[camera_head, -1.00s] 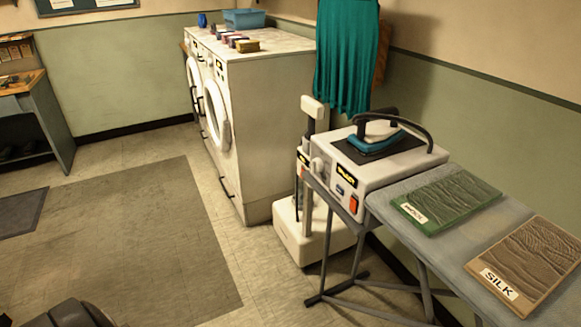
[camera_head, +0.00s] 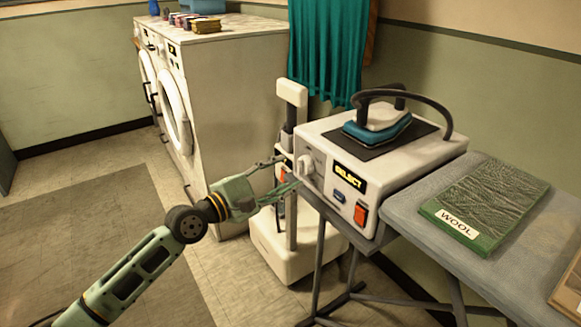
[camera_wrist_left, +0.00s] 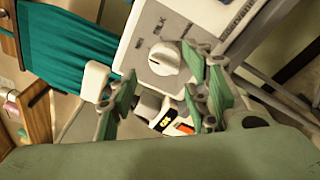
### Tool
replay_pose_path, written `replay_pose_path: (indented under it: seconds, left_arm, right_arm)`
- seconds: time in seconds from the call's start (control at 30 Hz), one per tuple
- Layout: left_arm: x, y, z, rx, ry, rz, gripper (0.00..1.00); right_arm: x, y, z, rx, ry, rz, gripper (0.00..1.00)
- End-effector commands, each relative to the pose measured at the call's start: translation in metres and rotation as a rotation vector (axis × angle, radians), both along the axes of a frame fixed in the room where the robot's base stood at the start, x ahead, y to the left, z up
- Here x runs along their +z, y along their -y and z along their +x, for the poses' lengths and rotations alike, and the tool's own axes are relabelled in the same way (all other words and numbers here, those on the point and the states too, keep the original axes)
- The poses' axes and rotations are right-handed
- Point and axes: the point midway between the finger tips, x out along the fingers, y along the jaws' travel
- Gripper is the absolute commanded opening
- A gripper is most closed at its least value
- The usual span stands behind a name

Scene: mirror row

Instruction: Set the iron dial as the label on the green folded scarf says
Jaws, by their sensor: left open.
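The green folded scarf (camera_head: 487,200) lies on the ironing board, with a white label reading WOOL. The iron station (camera_head: 395,165) has a white dial (camera_head: 307,167) on its front panel, beside a lit SELECT display (camera_head: 349,177). The left wrist view shows the dial (camera_wrist_left: 163,59) with its ridge and small markings around it, one seeming to read SILK; where it points is unclear. My left gripper (camera_head: 287,172) is open and empty, just in front of the dial. In the wrist view its fingers (camera_wrist_left: 161,80) stand on either side below the dial, seemingly apart from it.
The iron (camera_head: 380,124) rests on top of the station. A blue button (camera_head: 340,196) and a red switch (camera_head: 361,213) sit near the dial. A white wheeled stand (camera_head: 291,95) stands close to my gripper. A brown folded cloth (camera_head: 570,293) is at the right edge.

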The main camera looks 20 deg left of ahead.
Motion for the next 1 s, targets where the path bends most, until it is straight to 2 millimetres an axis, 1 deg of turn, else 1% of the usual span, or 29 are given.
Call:
replay_pose_path:
  seconds: [0.03,0.1,0.3,0.43,0.67,1.0]
  left_arm:
    - [0.001,0.004,0.009,0.001,0.003,-0.003,0.45]
    - [0.001,0.010,0.019,0.002,0.003,-0.002,0.45]
    - [0.000,0.021,0.039,0.003,0.003,0.001,0.45]
    - [0.000,0.024,0.044,0.002,0.002,0.004,0.45]
    - [-0.001,0.024,0.044,0.003,0.001,0.004,0.45]
    - [0.000,0.023,0.045,0.005,0.003,0.003,0.16]
  right_arm:
    - [0.001,0.000,0.001,0.000,0.002,0.000,0.40]
    - [0.003,0.000,0.002,0.000,0.005,0.001,0.40]
    - [0.010,-0.001,0.002,-0.001,0.008,0.002,0.40]
    - [0.012,-0.001,0.002,-0.001,0.008,0.002,0.40]
    - [0.012,-0.001,0.002,-0.001,0.007,0.001,0.40]
    - [0.012,-0.001,0.002,-0.002,0.007,0.002,0.40]
